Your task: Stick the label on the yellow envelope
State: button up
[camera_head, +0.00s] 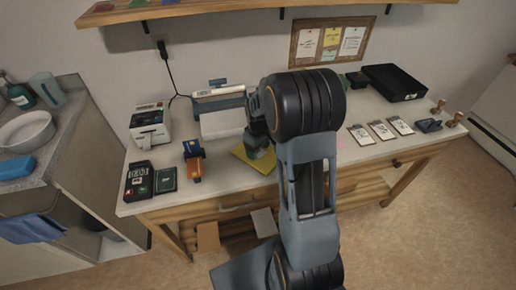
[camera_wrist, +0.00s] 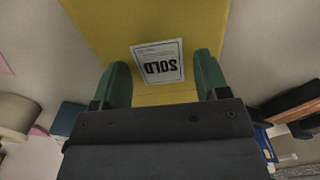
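The yellow envelope (camera_head: 242,154) lies on the workbench, partly hidden by my arm in the head view. It fills the middle of the wrist view (camera_wrist: 105,25). A white label (camera_wrist: 158,62) printed "SOLD" shows against the envelope's face, upside down in the wrist view and slightly tilted. My gripper (camera_wrist: 160,72) has its two green fingers apart, one on each side of the label, with no clear contact on it. In the head view my gripper (camera_head: 258,151) is low over the envelope. The exact gap between fingertips and envelope cannot be told.
A label printer (camera_head: 151,128) stands at the bench's left, with dark boxes (camera_head: 139,180) and an orange-and-blue tool (camera_head: 194,165) nearby. Several white tags (camera_head: 381,130) lie to the right, near stampers (camera_head: 438,107) and a black tray (camera_head: 394,83). A shelf (camera_head: 195,8) overhangs the back wall.

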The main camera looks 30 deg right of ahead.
jog(key=shift+o, duration=0.3)
notch_tip(320, 180, up, 14)
jog(key=p, duration=0.1)
dwell(0.4)
jog(key=shift+f, duration=0.1)
grip_shut()
dwell(0.6)
dwell(0.5)
jog(key=shift+w+f+b, duration=0.1)
jog(key=shift+f+b, duration=2.05)
jog(key=shift+f, duration=2.4)
jog(key=shift+f+b, duration=1.45)
jog(key=shift+f, duration=0.85)
